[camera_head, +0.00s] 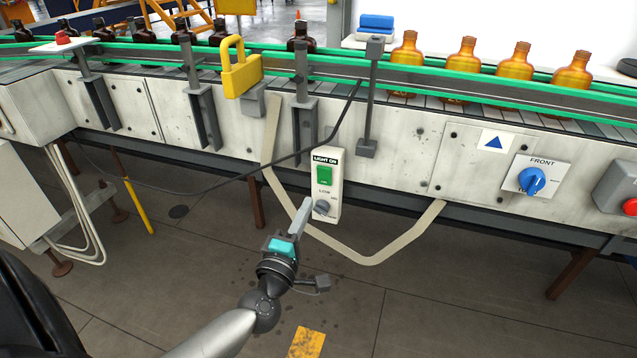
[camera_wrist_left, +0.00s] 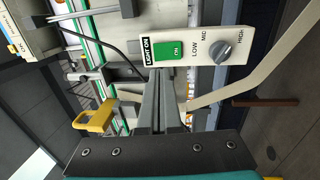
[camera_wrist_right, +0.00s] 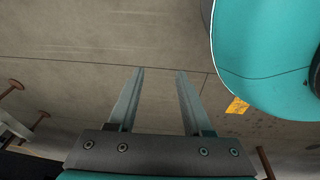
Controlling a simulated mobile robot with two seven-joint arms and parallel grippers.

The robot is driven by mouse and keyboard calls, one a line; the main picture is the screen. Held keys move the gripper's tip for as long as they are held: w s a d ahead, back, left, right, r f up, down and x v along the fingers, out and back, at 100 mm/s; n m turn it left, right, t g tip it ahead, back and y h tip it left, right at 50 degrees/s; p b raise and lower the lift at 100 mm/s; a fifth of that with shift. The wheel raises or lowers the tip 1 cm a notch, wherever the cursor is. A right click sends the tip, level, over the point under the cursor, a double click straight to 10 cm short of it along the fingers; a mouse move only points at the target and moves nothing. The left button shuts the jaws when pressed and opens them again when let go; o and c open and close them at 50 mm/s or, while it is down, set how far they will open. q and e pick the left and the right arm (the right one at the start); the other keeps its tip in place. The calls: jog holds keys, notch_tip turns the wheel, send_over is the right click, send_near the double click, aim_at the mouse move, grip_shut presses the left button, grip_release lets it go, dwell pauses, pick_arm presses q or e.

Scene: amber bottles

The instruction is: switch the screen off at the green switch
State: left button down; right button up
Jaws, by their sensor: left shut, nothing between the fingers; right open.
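The green switch (camera_head: 325,175) sits on a pale control box on the conveyor's side, under a "LIGHT ON" label. It also shows in the left wrist view (camera_wrist_left: 170,50), marked "ON". A bright white screen (camera_head: 560,22) stands behind the amber bottles at the top right and looks lit. My left gripper (camera_head: 306,203) is shut and empty, its tips below and left of the switch in the head view. In the left wrist view its tips (camera_wrist_left: 160,82) point toward the switch; I see no clear contact. My right gripper (camera_wrist_right: 160,72) is open and empty over the floor.
A grey knob (camera_head: 322,207) is just under the switch. A dark cable and a beige conduit (camera_head: 370,260) run near the box. A yellow padlock (camera_head: 241,68) hangs at upper left. A blue FRONT knob (camera_head: 531,181) is to the right. Floor in front is clear.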

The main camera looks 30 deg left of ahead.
aim_at(323, 172)
pick_arm(q)
jog(key=b+x, duration=0.1)
jog(key=x, duration=0.6)
jog(key=shift+w, duration=0.25)
jog(key=shift+w+a+r, duration=0.15)
jog(key=shift+w, duration=0.35)
pick_arm(e)
jog(key=shift+w+a+r, duration=0.4)
jog(key=shift+w+a, duration=0.05)
jog(key=shift+w, duration=0.1)
jog(key=shift+w+a+r, duration=0.35)
jog(key=shift+w+a, duration=0.1)
jog(key=shift+w, duration=0.1)
jog(key=shift+r, duration=0.1)
pick_arm(q)
jog(key=shift+w+r, duration=0.15)
pick_arm(e)
jog(key=shift+s+d+f, duration=0.2)
jog(key=shift+s+f, duration=0.05)
jog(key=shift+f, duration=0.05)
jog(key=shift+s, duration=0.15)
